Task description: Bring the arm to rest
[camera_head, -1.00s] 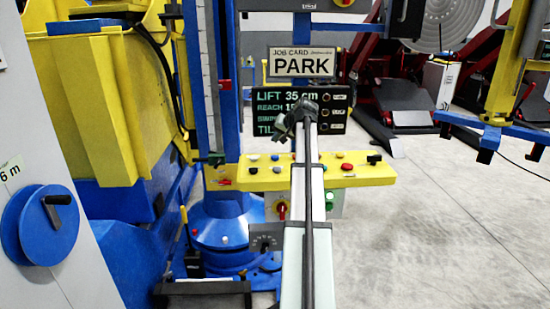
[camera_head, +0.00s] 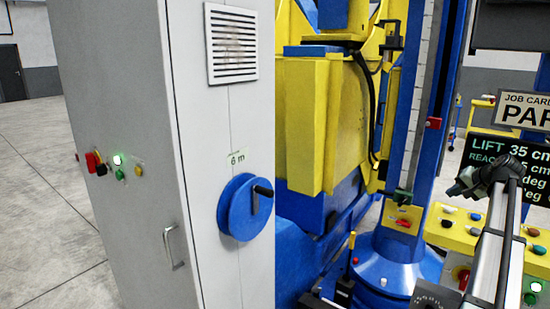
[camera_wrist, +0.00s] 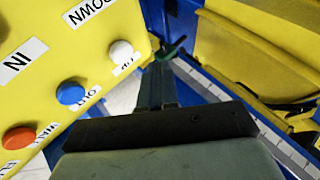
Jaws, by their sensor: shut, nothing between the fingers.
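My gripper (camera_head: 480,178) is at the right of the head view, at the end of my raised arm. In the wrist view my gripper (camera_wrist: 158,82) is shut with nothing held. The yellow panel there shows an orange-red button (camera_wrist: 18,138), a blue button (camera_wrist: 70,92) and a white button (camera_wrist: 121,50). The fingers appear beside the panel's edge; contact cannot be told.
A grey cabinet (camera_head: 190,150) with a blue crank wheel (camera_head: 245,207), handle and small side buttons fills the left. The blue column (camera_head: 432,110) and yellow machine body (camera_head: 315,120) stand behind. A dark readout board (camera_head: 500,162) is partly hidden. Open floor (camera_head: 40,200) lies far left.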

